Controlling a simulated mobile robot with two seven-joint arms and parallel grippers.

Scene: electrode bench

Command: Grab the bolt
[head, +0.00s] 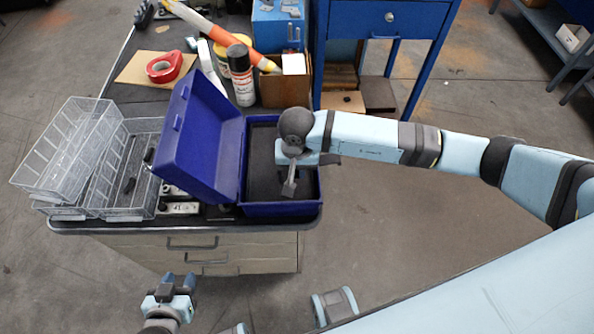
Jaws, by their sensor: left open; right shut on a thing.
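My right gripper (290,160) reaches in from the right and points down over the open blue case (284,209). It is shut on a small grey piece (289,187), which hangs down over the case's dark interior. The piece has a narrow shank and a wider lower end; it may be the bolt, but it is too small to be sure. No other bolt can be made out. My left gripper (178,284) is open and empty, low in front of the bench, apart from everything.
The case's blue lid (200,135) stands raised on its left. Clear divided trays (70,150) sit at the bench's left end. A spray can (241,75), red tape (164,67) and a cardboard box (285,88) stand behind. A blue cabinet (388,20) is at the back.

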